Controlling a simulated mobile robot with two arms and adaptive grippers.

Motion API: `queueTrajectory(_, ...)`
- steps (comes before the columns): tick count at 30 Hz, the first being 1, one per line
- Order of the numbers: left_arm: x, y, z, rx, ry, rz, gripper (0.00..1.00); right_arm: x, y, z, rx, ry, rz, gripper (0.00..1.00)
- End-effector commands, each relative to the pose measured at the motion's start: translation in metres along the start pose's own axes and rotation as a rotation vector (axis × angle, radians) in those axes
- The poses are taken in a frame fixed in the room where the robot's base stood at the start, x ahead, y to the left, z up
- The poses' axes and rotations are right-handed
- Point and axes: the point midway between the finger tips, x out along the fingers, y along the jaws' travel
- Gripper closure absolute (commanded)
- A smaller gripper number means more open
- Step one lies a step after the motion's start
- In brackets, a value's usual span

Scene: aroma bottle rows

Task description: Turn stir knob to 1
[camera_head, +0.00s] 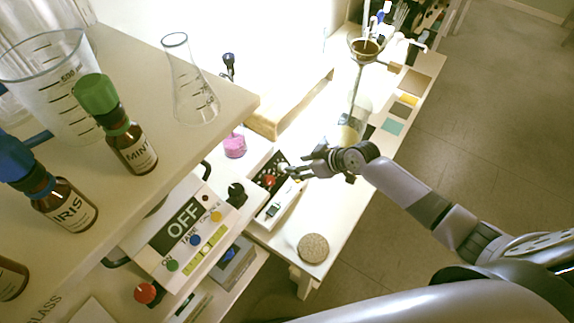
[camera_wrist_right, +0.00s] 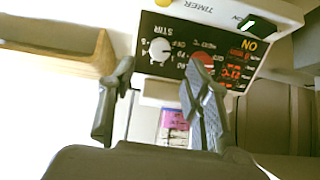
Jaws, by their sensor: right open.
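The white stir knob (camera_wrist_right: 160,50) sits on a black panel labelled STIR in the right wrist view. A red knob (camera_wrist_right: 203,61) is beside it, near lit red digits. The number that the stir knob points to is too small to read. In the head view the panel (camera_head: 268,170) is on the bench device, with the red knob (camera_head: 269,181) visible. My right gripper (camera_head: 298,165) is open and empty at this panel. In the wrist view its fingers (camera_wrist_right: 155,88) are apart; one overlaps the red knob's edge. Contact with a knob cannot be told. My left gripper is not in view.
A pink-filled vessel (camera_head: 235,147) stands by the device. A wooden block (camera_head: 265,127) lies behind. A round cork mat (camera_head: 313,248) lies near the bench edge. A shelf at left holds bottles, a beaker (camera_head: 50,85) and a flask (camera_head: 190,85).

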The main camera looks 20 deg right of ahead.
Motion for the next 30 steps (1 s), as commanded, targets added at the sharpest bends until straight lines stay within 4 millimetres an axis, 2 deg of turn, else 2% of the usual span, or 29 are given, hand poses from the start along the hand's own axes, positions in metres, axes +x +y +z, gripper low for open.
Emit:
queueTrajectory(6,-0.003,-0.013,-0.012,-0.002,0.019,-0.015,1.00,0.038,-0.001,-0.001,0.001,0.000,-0.001,0.55)
queueTrajectory(12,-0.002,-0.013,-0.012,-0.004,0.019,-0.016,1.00,0.061,0.000,0.000,0.001,-0.001,0.000,0.55)
queueTrajectory(18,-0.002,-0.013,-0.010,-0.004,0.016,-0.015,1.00,0.070,0.000,0.001,0.000,-0.001,0.000,0.55)
queueTrajectory(26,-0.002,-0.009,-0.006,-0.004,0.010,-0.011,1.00,0.071,0.000,0.001,-0.001,-0.001,0.000,0.55)
queueTrajectory(30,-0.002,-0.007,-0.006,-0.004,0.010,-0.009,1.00,0.071,0.000,0.001,-0.001,-0.001,0.000,0.64)
